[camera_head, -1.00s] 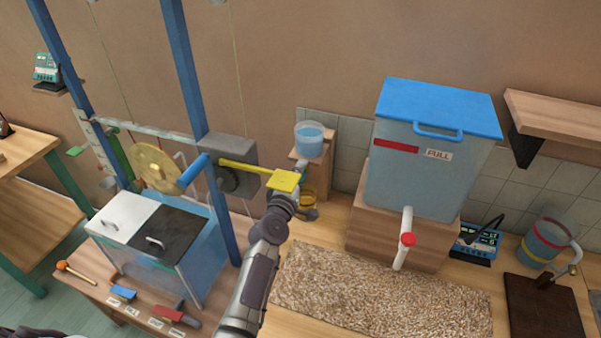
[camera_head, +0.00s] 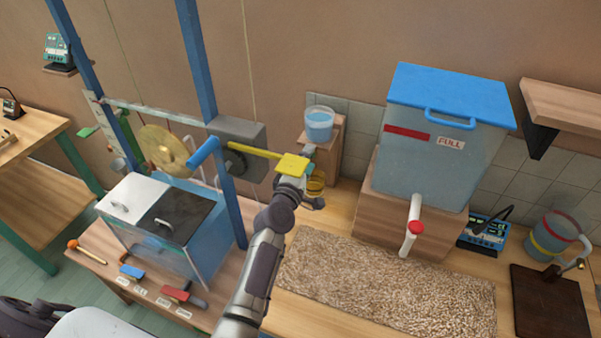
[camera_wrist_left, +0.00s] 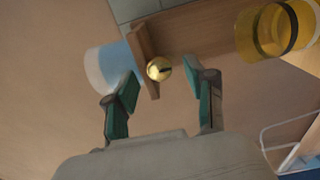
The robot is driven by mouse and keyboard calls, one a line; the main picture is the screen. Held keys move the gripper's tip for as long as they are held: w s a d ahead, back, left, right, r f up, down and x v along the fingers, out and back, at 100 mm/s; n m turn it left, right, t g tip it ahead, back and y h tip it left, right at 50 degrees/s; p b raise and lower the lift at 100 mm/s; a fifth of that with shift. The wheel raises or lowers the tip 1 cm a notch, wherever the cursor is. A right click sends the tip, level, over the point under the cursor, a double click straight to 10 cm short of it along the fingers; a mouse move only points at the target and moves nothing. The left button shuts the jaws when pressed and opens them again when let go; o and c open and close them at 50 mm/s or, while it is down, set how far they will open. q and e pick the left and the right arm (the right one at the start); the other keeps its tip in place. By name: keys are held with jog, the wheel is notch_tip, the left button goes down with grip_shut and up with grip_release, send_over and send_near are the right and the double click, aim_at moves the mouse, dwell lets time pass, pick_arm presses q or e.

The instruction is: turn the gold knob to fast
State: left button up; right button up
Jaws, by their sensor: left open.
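The gold knob (camera_wrist_left: 158,68) shows in the left wrist view as a small round ball with a dark mark, against a wooden bracket (camera_wrist_left: 146,48). No "fast" label is readable, so I cannot tell its setting. My left gripper (camera_wrist_left: 171,80) is open, its two teal fingers apart, with the knob between them in the picture, closer to the left finger; contact is not visible. In the head view my left gripper (camera_head: 309,155) is in front of the small wooden stand, beside the yellow paddle, and the knob is hidden. My right gripper is not in view.
A clear cup of blue water (camera_head: 319,123) tops the stand. A yellow jar (camera_head: 316,185) sits close below the gripper; it also shows in the wrist view (camera_wrist_left: 270,30). The yellow paddle (camera_head: 292,164) is very near my wrist. A blue-lidded tank (camera_head: 440,150) stands right.

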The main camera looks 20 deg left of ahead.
pick_arm(q)
jog(key=s, duration=1)
jog(key=shift+s+a, duration=0.15)
jog(key=shift+s, duration=0.25)
